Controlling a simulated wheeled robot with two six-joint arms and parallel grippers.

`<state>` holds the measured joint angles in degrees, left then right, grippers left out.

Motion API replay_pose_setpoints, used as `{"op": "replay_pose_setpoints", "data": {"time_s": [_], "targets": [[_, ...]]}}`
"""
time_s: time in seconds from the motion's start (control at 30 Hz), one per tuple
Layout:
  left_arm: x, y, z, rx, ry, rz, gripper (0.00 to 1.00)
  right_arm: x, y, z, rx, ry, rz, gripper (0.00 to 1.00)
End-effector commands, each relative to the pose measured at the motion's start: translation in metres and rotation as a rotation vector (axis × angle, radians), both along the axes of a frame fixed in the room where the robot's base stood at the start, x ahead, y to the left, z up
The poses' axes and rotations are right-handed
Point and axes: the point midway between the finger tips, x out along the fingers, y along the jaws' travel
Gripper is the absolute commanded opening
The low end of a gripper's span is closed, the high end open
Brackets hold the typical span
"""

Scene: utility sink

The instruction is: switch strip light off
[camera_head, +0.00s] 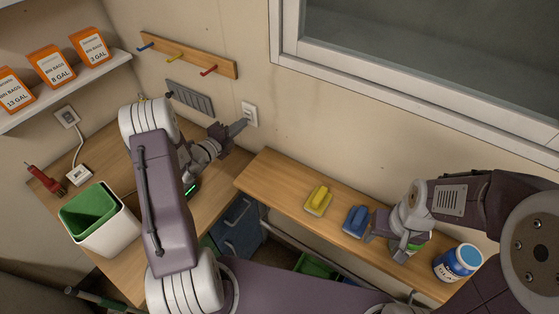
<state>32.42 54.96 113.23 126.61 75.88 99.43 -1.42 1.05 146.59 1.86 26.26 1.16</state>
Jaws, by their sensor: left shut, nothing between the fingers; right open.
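A white wall switch (250,114) is on the beige wall, right of the grey vent. My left gripper (243,123) is shut and empty, with its fingertips at the lower left of the switch plate. I cannot tell whether they touch it, and they may cover part of the plate. My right gripper (372,232) is open over the wooden shelf, close to a blue brush (354,221), with nothing seen held between its fingers. The strip light itself is not identifiable in this view.
A yellow brush (318,200) and a blue-lidded tub (458,262) are on the right shelf (270,178). A white bin with a green liner (90,215) stands left. A hook rail (190,55) is above the vent (190,98). Orange boxes line the upper-left shelf.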

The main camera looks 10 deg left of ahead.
Motion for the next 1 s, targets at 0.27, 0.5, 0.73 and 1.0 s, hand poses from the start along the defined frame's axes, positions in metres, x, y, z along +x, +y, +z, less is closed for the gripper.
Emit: {"op": "replay_pose_setpoints", "data": {"time_s": [0.27,0.5,0.73,1.0], "targets": [[-0.066,0.025,0.003,-0.001,0.001,0.007,0.00,-0.001,0.000,-0.022,0.000,0.003,0.000,0.50],[-0.122,0.044,0.011,-0.001,0.001,0.008,0.00,-0.001,0.000,-0.031,0.000,0.003,0.000,0.50],[-0.103,-0.010,0.035,0.041,-0.033,-0.137,0.00,-0.001,0.000,-0.025,0.000,0.003,0.000,0.50],[-0.096,-0.071,0.065,0.095,-0.083,-0.302,0.00,-0.001,0.000,-0.022,0.000,0.003,0.000,0.50]]}}
